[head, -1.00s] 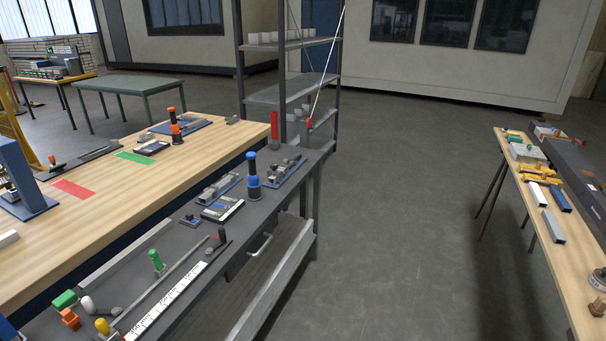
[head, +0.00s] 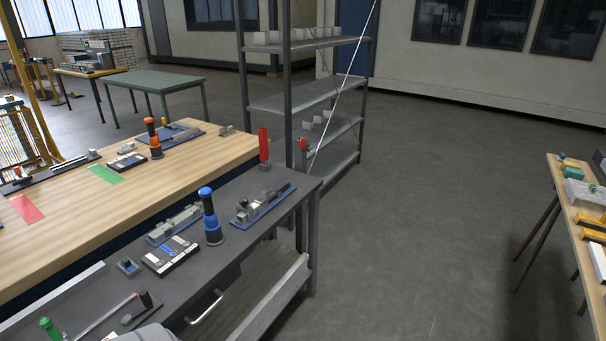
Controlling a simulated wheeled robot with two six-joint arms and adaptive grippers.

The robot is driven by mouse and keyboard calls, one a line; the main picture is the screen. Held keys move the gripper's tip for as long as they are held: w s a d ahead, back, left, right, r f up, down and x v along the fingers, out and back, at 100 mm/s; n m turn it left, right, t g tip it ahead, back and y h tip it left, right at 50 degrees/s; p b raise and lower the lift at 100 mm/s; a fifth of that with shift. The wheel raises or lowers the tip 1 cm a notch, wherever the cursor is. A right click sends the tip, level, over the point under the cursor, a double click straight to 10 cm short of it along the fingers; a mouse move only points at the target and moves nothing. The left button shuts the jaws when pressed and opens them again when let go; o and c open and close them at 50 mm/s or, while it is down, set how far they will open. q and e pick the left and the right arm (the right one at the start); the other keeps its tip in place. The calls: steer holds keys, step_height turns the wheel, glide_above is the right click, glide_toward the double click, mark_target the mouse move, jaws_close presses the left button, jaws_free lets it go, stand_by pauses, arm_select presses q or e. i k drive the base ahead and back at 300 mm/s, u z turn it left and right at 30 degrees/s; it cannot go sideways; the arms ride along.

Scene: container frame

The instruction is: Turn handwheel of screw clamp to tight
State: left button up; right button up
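I cannot tell for sure which item is the screw clamp, and no handwheel can be made out. A long thin bar with a dark upright end piece (head: 140,303) lies at the near part of the dark bench and looks like a bar clamp; its near end is cut off. Two vise-like devices on blue bases, one on the right (head: 262,203) and one on the left (head: 175,224), stand farther along the same bench. Neither gripper's fingers show. A grey rounded shape at the bottom edge may be part of my arm.
The dark bench (head: 240,240) also holds a black-and-blue cylinder (head: 211,218) and a flat box (head: 170,256). A wooden table (head: 70,235) adjoins it. A metal shelf (head: 300,95) stands behind. Another table (head: 565,212) is at right. The floor between is clear.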

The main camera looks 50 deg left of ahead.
mark_target(244, 201)
steer(key=i, duration=1.55)
steer(key=u, duration=0.65)
steer(key=i, duration=0.9)
steer(key=u, duration=1.45)
steer(key=i, duration=0.85)
steer(key=u, duration=0.75)
